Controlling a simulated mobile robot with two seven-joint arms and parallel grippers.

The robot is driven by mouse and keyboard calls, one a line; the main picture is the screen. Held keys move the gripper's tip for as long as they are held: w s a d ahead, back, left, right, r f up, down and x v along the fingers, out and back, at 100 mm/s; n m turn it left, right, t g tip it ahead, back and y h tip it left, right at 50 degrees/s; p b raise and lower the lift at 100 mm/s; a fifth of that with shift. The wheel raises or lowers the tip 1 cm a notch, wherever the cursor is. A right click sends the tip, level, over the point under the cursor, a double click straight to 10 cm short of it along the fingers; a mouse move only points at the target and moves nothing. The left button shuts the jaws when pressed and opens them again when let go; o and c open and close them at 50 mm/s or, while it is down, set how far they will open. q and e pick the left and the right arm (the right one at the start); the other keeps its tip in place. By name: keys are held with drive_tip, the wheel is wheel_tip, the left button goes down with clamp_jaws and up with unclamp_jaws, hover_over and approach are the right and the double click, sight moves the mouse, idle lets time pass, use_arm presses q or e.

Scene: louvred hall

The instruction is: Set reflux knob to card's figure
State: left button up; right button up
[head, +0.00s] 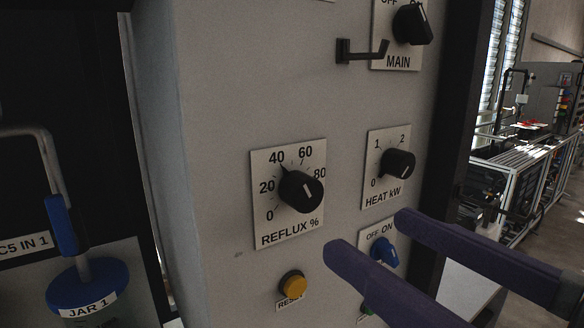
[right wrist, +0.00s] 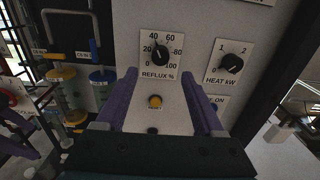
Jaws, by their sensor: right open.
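The reflux knob (head: 300,191) is a round black knob on a white plate marked "REFLUX %". Its pointer tip lies close to the 40 mark. The knob also shows in the right wrist view (right wrist: 160,54). My right gripper (head: 370,233) has two purple fingers, apart and empty. It is in front of the panel, below and to the right of the knob in the head view. In the right wrist view the knob sits above and beyond the open fingertips (right wrist: 158,74), clear of them. No card with a figure can be made out. My left gripper is not in the head view.
The heat knob (head: 398,163) is right of the reflux plate. A yellow reset button (head: 293,284) and a blue switch (head: 385,252) are below. A hook (head: 362,51) juts out above, near the main switch (head: 412,24). A blue jar lid (head: 88,287) is at left.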

sight(310, 197)
drive_tip(key=shift+p+x, duration=0.5)
drive_tip(key=shift+x, duration=4.05)
clamp_jaws()
